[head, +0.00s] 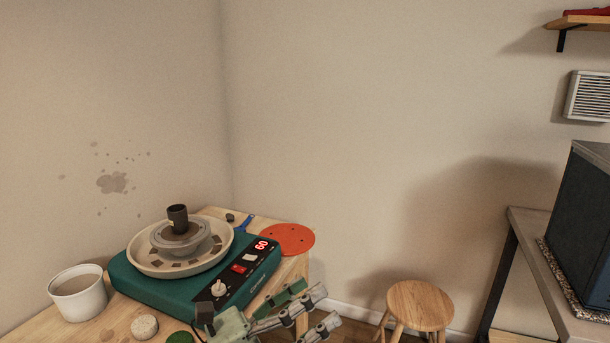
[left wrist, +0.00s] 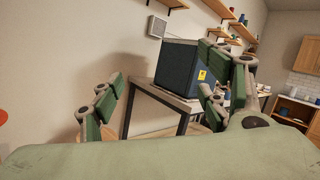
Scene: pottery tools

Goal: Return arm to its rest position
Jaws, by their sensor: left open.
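My left gripper (head: 308,305) is low in the head view, in front of the pottery wheel's right corner. Its green and grey fingers point right and are spread apart. In the left wrist view the fingers of my left gripper (left wrist: 172,85) stand wide apart with nothing between them. The teal pottery wheel (head: 190,296) sits on a wooden table, with a small dark cup (head: 178,217) upright at the middle of its head. My right gripper is in neither view.
A white bucket (head: 78,297), a round sponge (head: 144,327) and an orange disc (head: 288,240) are on the table (head: 50,326). A wooden stool (head: 420,305) stands to the right. A dark kiln-like box (head: 590,225) sits on a bench (head: 530,235) farther right. The wall between is bare.

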